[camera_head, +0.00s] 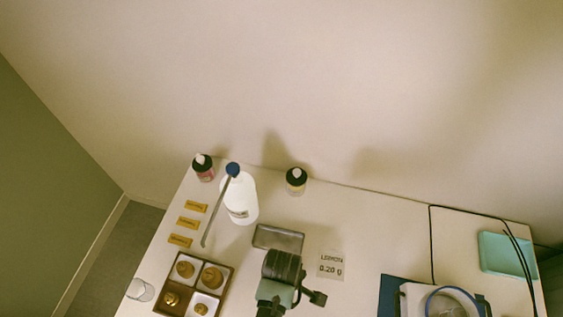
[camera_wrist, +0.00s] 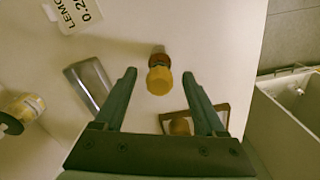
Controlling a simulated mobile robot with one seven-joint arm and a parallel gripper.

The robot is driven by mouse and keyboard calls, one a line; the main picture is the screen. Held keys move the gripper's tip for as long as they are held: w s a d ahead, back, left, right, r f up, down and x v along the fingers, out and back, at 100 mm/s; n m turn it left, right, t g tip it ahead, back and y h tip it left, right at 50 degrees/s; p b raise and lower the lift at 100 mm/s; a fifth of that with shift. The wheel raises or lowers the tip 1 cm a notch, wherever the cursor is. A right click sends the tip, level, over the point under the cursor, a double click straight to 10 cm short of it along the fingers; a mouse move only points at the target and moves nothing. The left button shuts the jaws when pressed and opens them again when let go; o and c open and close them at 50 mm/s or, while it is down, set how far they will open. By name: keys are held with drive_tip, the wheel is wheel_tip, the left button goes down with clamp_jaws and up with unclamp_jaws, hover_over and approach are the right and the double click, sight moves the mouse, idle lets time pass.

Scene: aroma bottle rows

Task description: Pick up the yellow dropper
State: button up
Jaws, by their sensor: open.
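A yellow-topped piece with an amber-brown part (camera_wrist: 159,75), which looks like the yellow dropper, is on the pale table in the wrist view. It shows ahead of the gap between my fingertips, and the fingers do not touch it. My gripper (camera_wrist: 162,80) is open and empty, with one finger on each side. In the head view my gripper (camera_head: 280,288) is seen from above, and I cannot make out the yellow piece there.
A grey metal tray (camera_head: 278,228) and a lemon card (camera_head: 331,265) lie near my gripper. A divided wooden tray (camera_head: 231,262) holds gold pieces. A teal tray (camera_head: 505,254) sits right.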

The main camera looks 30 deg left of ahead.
drive_tip(key=c, duration=0.8)
drive_tip(key=shift+r, duration=0.1)
wheel_tip(320, 180, up, 10)
drive_tip(key=shift+f, duration=0.1)
